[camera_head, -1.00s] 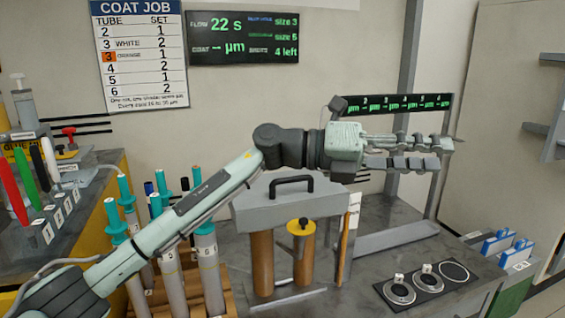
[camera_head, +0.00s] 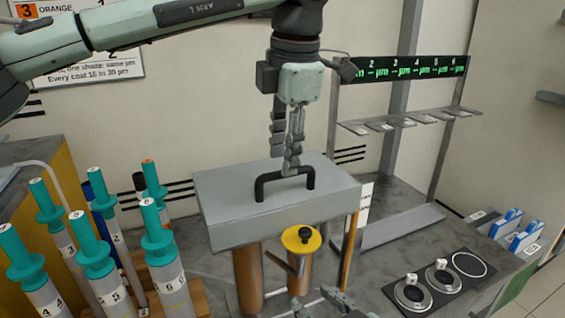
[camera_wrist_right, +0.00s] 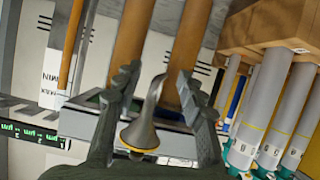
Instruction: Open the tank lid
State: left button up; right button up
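My left gripper (camera_head: 286,164) points down at this handle. One finger is in front of the bar and the other behind it, with a small gap between them. My right gripper (camera_head: 318,304) is at the bottom edge of the head view, in front of the tank. In the right wrist view its fingers (camera_wrist_right: 155,95) are spread apart. A grey cone-shaped piece with a yellowish rim (camera_wrist_right: 140,135) shows between them.
Teal-capped tubes (camera_head: 97,258) stand to the left. A slotted rack (camera_head: 410,119) is behind right. A black plate with rings (camera_head: 440,282) lies right.

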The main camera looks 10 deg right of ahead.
pick_arm(q)
jog(key=shift+w+f, duration=0.25)
jog(key=shift+f, duration=0.95)
grip_shut()
